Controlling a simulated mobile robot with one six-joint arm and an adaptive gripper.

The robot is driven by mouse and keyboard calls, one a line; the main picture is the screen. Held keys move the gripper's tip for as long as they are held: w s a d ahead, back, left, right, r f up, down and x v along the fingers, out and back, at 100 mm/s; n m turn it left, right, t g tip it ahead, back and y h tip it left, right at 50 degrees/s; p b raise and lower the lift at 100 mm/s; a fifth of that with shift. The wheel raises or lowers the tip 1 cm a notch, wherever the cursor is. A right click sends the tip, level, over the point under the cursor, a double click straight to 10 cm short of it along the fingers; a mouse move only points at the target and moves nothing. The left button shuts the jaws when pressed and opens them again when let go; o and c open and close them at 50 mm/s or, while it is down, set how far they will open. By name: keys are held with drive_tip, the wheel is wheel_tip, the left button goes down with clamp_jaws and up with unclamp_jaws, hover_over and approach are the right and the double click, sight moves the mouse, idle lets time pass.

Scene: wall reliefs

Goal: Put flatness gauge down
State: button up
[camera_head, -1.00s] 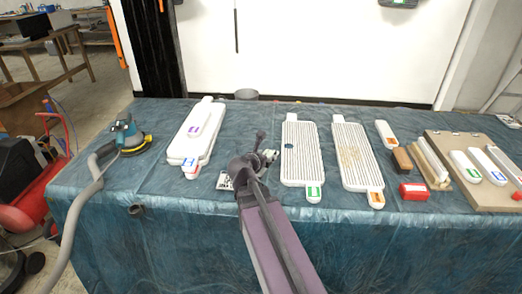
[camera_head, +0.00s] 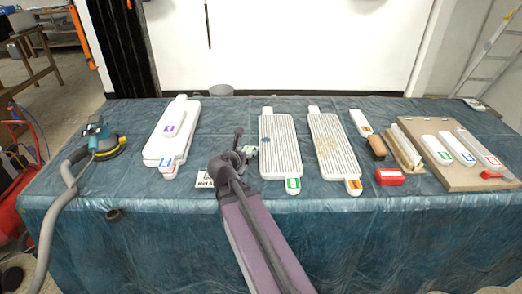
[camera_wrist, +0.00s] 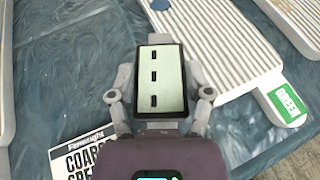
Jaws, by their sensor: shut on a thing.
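My gripper (camera_head: 240,156) is above the teal-covered table, left of the ribbed white board with a green label. In the wrist view my gripper (camera_wrist: 160,90) is shut on a small rectangular block, which I take as the flatness gauge (camera_wrist: 161,80). It has a dark frame and a pale face with several dark slots. In the head view the gauge is small and partly hidden by the gripper.
Ribbed boards with green (camera_head: 281,150) and orange (camera_head: 333,150) labels lie right of the gripper. Stacked white boards (camera_head: 172,130) and a sander (camera_head: 104,140) are to the left. A red box (camera_head: 390,177) and wooden board (camera_head: 450,165) are further right.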

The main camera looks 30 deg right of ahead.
wheel_tip(320, 180, up, 15)
drive_tip(key=p, duration=1.4)
drive_tip(key=shift+f, duration=0.2)
drive_tip(key=shift+a, duration=0.1)
